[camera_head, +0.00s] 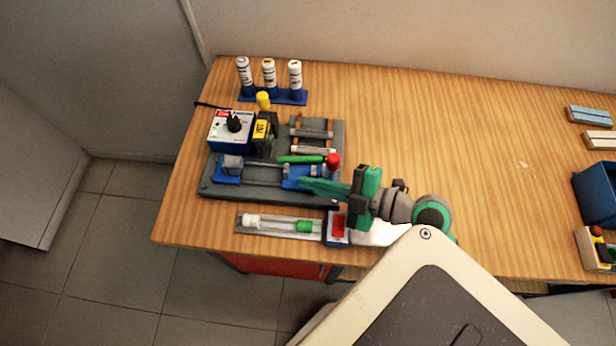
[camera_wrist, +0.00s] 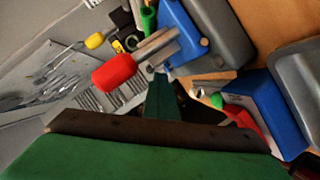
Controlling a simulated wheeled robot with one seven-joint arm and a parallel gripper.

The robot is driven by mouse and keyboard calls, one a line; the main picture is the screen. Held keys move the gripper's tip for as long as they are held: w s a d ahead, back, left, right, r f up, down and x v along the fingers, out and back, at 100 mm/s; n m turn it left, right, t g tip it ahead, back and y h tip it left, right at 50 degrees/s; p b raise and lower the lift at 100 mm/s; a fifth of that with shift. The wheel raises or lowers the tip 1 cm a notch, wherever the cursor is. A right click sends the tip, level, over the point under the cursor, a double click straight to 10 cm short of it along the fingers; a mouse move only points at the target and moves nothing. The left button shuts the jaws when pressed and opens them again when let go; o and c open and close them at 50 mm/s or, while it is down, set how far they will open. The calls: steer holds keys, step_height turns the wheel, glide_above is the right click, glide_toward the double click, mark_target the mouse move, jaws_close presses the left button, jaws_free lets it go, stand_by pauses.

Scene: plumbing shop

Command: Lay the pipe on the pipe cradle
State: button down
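My gripper (camera_head: 303,184) points left, low over the blue carriage (camera_head: 290,179) of the vise-like fixture on the grey board. Its green fingers lie together at the middle in the wrist view (camera_wrist: 162,85), and I see nothing clearly between them. A red knob (camera_head: 333,161) and a green bar (camera_head: 298,159) sit just beyond it; the red knob (camera_wrist: 114,73) is close by in the wrist view. A rack with copper-coloured rails and light bars (camera_head: 313,134) stands behind; it may be the pipe cradle. I cannot tell for sure which piece is the pipe.
The grey board (camera_head: 218,190) also bears a white-and-blue control box (camera_head: 228,134) and a black-and-yellow device (camera_head: 262,132). A tray (camera_head: 275,228) with white and green pieces lies in front. White bottles (camera_head: 269,74) stand behind. The table's middle right (camera_head: 470,160) is clear.

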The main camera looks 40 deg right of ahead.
steer(key=c, duration=2.5)
jaws_free()
steer(key=shift+s+a+r, duration=0.1)
steer(key=shift+a+r, duration=0.05)
steer(key=shift+a, duration=0.1)
steer(key=shift+c, duration=0.2)
steer(key=o, duration=0.5)
steer(key=v, duration=1.1)
